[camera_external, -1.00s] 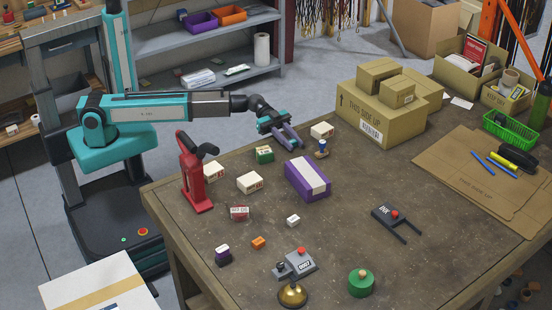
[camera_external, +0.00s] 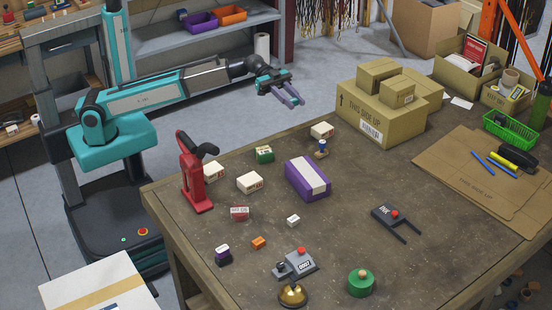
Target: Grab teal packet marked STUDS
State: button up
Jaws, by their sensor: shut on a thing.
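My gripper (camera_external: 291,98) is raised in the air above and behind the back edge of the workbench (camera_external: 345,250). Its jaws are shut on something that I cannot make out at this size. I cannot pick out a teal packet with a readable STUDS mark on the bench. A small green box (camera_external: 264,155) with a pale label sits near the back left of the bench, below my gripper and apart from it. Its lettering is too small to read.
A purple box (camera_external: 307,180) with a white band lies mid-bench, with small white boxes (camera_external: 249,183) nearby. A red press-like tool (camera_external: 194,180) stands at the left edge. Stacked cartons (camera_external: 380,120) stand at the back. The bench right of the purple box is partly clear.

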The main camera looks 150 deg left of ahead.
aim_at(293, 100)
notch_tip(293, 100, up, 10)
jog(key=shift+f, duration=0.15)
dwell(0.8)
